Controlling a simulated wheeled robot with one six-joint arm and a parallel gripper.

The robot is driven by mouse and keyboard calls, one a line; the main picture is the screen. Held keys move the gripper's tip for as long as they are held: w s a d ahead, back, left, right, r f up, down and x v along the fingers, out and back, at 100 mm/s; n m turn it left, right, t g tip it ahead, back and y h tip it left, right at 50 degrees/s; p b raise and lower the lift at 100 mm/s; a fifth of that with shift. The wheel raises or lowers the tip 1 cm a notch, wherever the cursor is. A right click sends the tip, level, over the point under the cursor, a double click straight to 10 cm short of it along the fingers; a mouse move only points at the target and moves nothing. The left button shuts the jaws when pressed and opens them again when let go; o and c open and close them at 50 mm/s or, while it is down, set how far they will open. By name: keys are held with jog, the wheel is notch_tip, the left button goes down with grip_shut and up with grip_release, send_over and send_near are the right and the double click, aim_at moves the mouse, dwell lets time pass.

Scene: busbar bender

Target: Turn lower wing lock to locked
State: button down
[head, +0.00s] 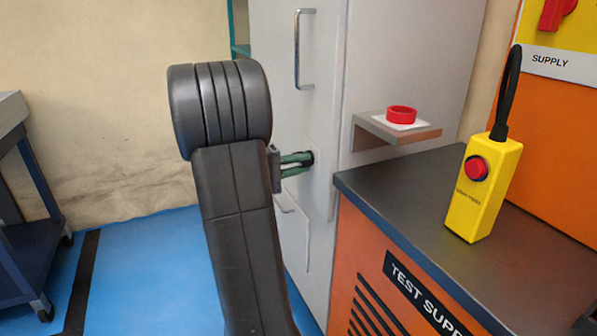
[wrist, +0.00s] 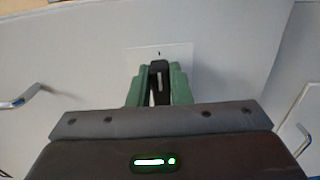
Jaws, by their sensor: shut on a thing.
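The lower wing lock is a small black turning knob (wrist: 159,78) on a light grey cabinet door (head: 275,100). My gripper (head: 296,163) has green fingers and reaches the door from the left in the head view. In the wrist view my gripper (wrist: 158,88) is shut on the knob, one finger on each side. A pale line shows on the knob, running roughly up and down in that view. A small dark mark sits on the plate just above it. The knob is mostly hidden by the fingers in the head view.
A metal door handle (head: 304,50) is above the lock. A shelf (head: 405,132) with a red ring (head: 401,114) projects to the right. An orange test cabinet (head: 370,270) with a yellow pendant (head: 484,188) on top stands at right. Blue floor (head: 140,265) is open at left.

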dwell(0.4)
jog(key=c, duration=1.3)
grip_release()
jog(key=p+v, duration=0.3)
jog(key=v, duration=1)
jog(key=shift+s+a, duration=0.1)
jog(key=shift+a, duration=0.3)
jog(key=shift+d, duration=0.1)
jog(key=b+x, duration=0.3)
jog(key=x, duration=1)
jog(key=shift+d, duration=0.3)
